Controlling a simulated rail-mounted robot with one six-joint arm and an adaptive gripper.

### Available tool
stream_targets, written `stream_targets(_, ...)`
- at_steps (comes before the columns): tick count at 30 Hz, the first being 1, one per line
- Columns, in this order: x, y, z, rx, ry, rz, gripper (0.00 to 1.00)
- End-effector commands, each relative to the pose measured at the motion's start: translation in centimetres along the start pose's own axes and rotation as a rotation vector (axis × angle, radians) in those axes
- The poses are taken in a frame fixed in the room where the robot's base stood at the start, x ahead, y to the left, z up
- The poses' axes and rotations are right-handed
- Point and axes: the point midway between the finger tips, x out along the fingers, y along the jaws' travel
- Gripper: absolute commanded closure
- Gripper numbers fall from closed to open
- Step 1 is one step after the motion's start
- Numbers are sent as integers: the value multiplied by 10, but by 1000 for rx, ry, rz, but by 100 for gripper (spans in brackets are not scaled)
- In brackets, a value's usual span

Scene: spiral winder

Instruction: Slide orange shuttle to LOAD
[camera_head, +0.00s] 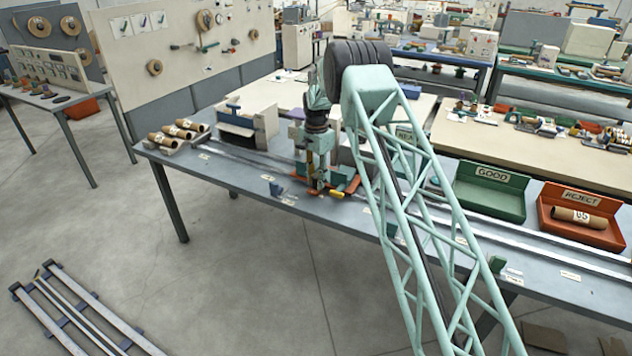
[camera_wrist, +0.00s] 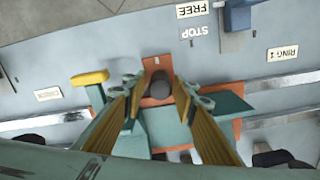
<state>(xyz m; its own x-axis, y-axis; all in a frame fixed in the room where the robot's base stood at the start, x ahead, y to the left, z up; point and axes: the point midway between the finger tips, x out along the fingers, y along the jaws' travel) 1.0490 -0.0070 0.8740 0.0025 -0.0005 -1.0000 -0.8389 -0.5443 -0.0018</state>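The orange shuttle (camera_wrist: 157,98) sits on the pale rail of the grey-blue bench, and a dark upright post (camera_wrist: 158,84) stands on it. In the head view the shuttle (camera_head: 351,187) is partly hidden by my arm. My gripper (camera_head: 319,187) points down over it. In the wrist view my gripper (camera_wrist: 158,88) has one yellow-padded finger on each side of the post, very close to it. I cannot tell whether the fingers touch it. I can read no LOAD label in either view.
The rail (camera_head: 245,158) runs left toward several brown tubes (camera_head: 180,129) and right past the green GOOD bin (camera_head: 490,192) and red REJECT bin (camera_head: 579,215). A grey and cream box unit (camera_head: 246,127) stands behind the rail. STOP and FREE labels (camera_wrist: 193,20) lie on the bench's near side.

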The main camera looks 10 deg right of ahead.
Motion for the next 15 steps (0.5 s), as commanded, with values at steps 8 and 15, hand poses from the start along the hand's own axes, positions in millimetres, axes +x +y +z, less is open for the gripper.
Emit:
stream_targets(8, 1, 0, 1, 0, -1, 1, 69)
stream_targets(15, -3, 0, 1, 0, -1, 1, 69)
